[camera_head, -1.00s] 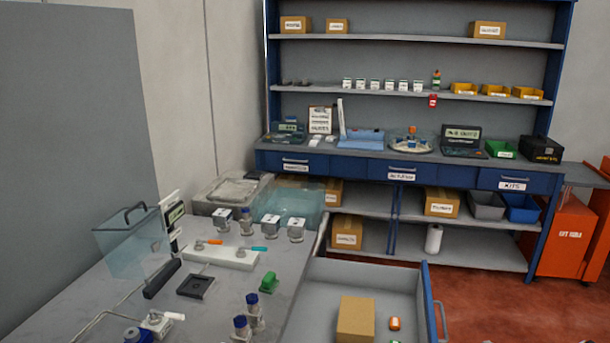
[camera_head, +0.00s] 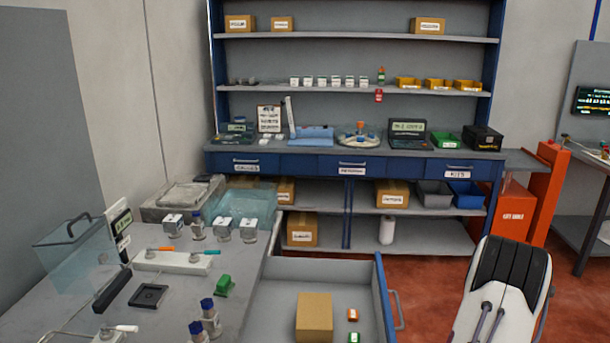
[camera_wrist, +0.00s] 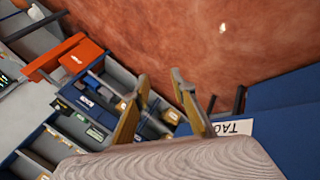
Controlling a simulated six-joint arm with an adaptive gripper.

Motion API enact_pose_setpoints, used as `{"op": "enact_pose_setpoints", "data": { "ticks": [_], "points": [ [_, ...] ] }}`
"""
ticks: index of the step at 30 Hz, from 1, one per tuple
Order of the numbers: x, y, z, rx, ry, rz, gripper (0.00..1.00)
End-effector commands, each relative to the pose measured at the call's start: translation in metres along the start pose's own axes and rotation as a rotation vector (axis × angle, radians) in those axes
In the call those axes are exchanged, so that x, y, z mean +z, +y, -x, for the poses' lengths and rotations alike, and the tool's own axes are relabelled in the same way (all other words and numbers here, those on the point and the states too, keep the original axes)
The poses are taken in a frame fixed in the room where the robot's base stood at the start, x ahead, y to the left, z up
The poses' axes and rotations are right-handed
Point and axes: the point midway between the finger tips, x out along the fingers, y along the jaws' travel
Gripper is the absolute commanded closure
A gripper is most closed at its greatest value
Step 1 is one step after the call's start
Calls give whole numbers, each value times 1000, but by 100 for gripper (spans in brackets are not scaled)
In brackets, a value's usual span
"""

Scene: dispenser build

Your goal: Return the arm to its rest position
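My gripper (camera_wrist: 160,74) shows in the wrist view with its two fingers apart and nothing between them. The wrist view is tilted, with the red-brown floor, blue furniture and an orange cabinet beyond the fingers. In the head view the gripper itself is not visible. A white and black part of my arm (camera_head: 505,290) stands at the lower right, over the floor and to the right of the open drawer.
An open drawer (camera_head: 275,298) holds a cardboard box (camera_head: 314,318) and small orange and green items. The grey bench (camera_head: 175,320) at left carries bottles, a clear box and a rack. A blue shelf unit (camera_head: 352,168) stands behind. Floor shows between them.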

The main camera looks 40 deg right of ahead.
Motion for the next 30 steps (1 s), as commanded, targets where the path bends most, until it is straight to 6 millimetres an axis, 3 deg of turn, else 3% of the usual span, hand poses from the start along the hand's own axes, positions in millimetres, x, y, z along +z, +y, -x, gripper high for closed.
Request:
{"op": "enact_pose_setpoints", "data": {
  "ticks": [14, 30],
  "points": [
    [-62, -37, 107, -73, -177, -233, 75],
    [-124, -118, 239, -172, -284, -411, 75]
  ]
}}
